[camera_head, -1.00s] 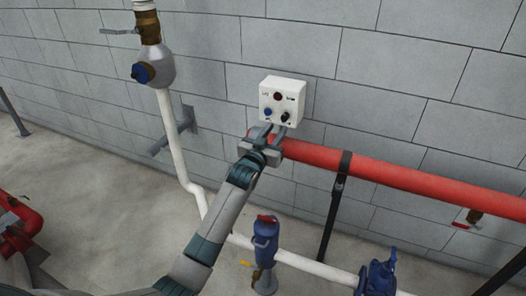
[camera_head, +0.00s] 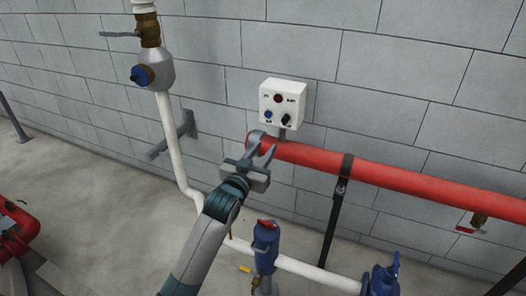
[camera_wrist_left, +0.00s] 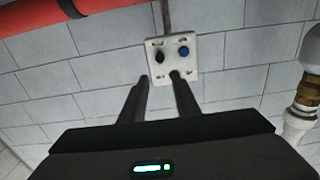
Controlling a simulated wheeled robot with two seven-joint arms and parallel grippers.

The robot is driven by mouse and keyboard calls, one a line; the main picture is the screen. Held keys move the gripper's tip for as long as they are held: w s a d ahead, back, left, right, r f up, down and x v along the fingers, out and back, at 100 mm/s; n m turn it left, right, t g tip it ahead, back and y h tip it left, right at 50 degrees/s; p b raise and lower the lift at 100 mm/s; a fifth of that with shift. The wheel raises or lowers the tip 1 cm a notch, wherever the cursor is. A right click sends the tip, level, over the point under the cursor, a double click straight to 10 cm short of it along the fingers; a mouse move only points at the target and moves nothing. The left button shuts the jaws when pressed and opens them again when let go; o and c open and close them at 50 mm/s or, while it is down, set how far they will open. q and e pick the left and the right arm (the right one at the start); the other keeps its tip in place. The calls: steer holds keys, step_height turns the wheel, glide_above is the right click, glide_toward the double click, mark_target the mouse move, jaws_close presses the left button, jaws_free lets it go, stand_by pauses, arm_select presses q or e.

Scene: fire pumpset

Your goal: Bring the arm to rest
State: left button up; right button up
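My left gripper (camera_head: 262,158) shows in the head view with its two fingers spread, in front of the left end of the red pipe (camera_head: 390,177). It is below the white control box (camera_head: 284,101) on the wall and apart from it. In the left wrist view the two fingers (camera_wrist_left: 161,77) are parted with nothing between them. The control box also shows there (camera_wrist_left: 172,52), beyond the fingertips, with a black knob and a blue button. My right gripper is in neither view.
A white pipe (camera_head: 172,140) with a brass and blue valve (camera_head: 147,75) stands at the left. A blue fitting (camera_head: 265,245) and a blue valve (camera_head: 382,277) sit along the lower pipe. A black support post (camera_head: 336,215) holds the red pipe.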

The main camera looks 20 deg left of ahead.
arm_select(q)
steer(key=s+f+g, duration=0.3)
steer(key=f+g, duration=0.1)
steer(key=f, duration=2.2)
steer(key=s+f+g, duration=0.2)
steer(key=s+f, duration=0.5)
steer(key=f, duration=0.5)
steer(key=s+f+g, duration=0.3)
steer(key=s+f, duration=0.3)
steer(key=f, duration=0.5)
steer(key=s+d+f+m+g, duration=0.1)
steer(key=s+f+g, duration=0.3)
steer(key=s+f, duration=1.5)
steer(key=s+f+g, duration=0.2)
steer(key=s+f, duration=0.1)
steer(key=s, duration=1.2)
steer(key=s+f+g+b, duration=0.1)
steer(key=s+f+g, duration=0.1)
steer(key=s, duration=1.3)
steer(key=shift+s+f+m+y, duration=0.15)
steer(key=shift+f+m+y, duration=0.2)
steer(key=shift+f, duration=0.45)
